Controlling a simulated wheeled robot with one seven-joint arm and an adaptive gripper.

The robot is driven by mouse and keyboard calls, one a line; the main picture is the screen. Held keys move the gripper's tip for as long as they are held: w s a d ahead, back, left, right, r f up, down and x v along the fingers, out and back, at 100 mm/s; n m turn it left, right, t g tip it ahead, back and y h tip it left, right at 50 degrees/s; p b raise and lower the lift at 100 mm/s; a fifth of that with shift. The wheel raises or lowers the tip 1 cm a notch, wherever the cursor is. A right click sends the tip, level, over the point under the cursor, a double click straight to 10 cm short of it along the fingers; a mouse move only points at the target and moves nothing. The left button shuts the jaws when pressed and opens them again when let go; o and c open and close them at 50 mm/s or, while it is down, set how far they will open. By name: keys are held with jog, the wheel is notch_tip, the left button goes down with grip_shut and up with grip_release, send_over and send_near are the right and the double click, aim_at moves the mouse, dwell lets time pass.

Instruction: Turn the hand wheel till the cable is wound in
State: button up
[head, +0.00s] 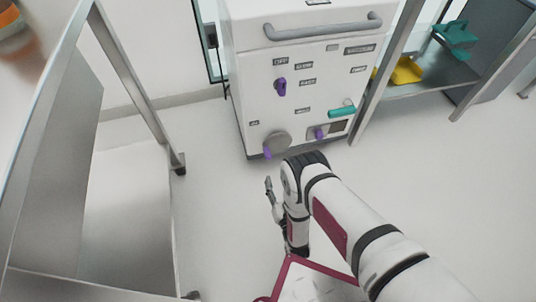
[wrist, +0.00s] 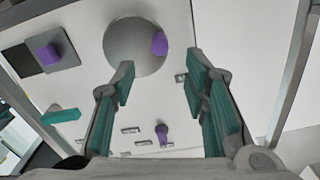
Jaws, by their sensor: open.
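The hand wheel is a round grey disc (head: 277,143) low on the front of a white cabinet (head: 300,70), with a purple knob (head: 267,153) near its rim at lower left. In the wrist view the wheel (wrist: 130,48) is ahead of my gripper (wrist: 158,85), with its purple knob (wrist: 159,44) at the disc's right side. My gripper is open and empty, its teal-padded fingers spread, apart from the knob. In the head view my gripper (head: 270,190) is in front of and below the wheel. No cable can be made out.
The cabinet also bears a purple switch (head: 281,87), a teal handle (head: 342,111) and a second purple knob (head: 318,133) beside a dark window. A metal table frame (head: 135,90) stands at left. A shelf (head: 430,88) with yellow and teal items stands at right. Floor between is clear.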

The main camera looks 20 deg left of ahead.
aim_at(269, 159)
jog(key=b+x, duration=0.5)
jog(key=x, duration=0.8)
grip_shut()
